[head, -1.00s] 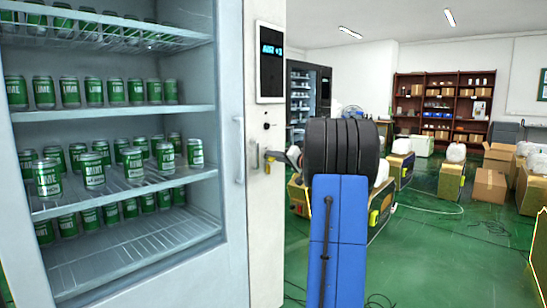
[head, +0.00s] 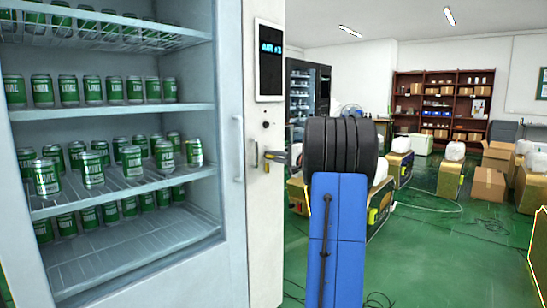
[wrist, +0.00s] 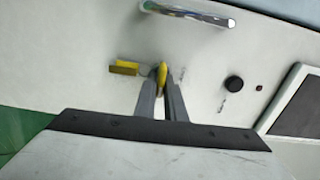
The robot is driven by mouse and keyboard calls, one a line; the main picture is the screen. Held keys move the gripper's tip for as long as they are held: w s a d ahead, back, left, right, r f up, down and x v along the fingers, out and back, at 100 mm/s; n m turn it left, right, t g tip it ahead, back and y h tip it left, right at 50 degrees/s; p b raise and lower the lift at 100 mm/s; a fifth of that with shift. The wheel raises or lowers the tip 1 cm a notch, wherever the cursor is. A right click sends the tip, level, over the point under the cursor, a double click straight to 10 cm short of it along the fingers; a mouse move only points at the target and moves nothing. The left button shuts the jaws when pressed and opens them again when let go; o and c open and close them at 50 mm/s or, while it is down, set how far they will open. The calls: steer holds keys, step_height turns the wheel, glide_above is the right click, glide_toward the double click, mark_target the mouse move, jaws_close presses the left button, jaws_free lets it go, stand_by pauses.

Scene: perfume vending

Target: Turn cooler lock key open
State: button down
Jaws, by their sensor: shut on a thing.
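The cooler (head: 112,110) stands at the left in the head view, with green lime cans on its wire shelves. The lock key with its yellow head (wrist: 162,74) is at the white panel beside the handle. My gripper (wrist: 161,92) is shut on the key head, one grey finger on each side. A yellow tag (wrist: 124,68) hangs just left of the fingers in the wrist view. In the head view the yellow parts (head: 276,156) show at the panel's right edge, with my arm hiding much of the hand. The keyhole is hidden.
A door handle (wrist: 190,12) is close above the fingers in the wrist view. A black knob (wrist: 234,83) and a dark screen (wrist: 295,108) lie to the right. Yellow-trimmed boxes (head: 400,165) and cartons (head: 488,184) stand on the green floor behind my arm.

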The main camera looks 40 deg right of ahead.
stand_by(0.4)
steer(key=c, duration=1.9)
jaws_free()
steer(key=shift+d, duration=0.1)
steer(key=shift+o, duration=0.2)
steer(key=shift+s, duration=0.1)
steer(key=s+d, duration=0.1)
steer(key=s, duration=1.6)
steer(key=shift+d, duration=0.15)
steer(key=shift+s, duration=0.1)
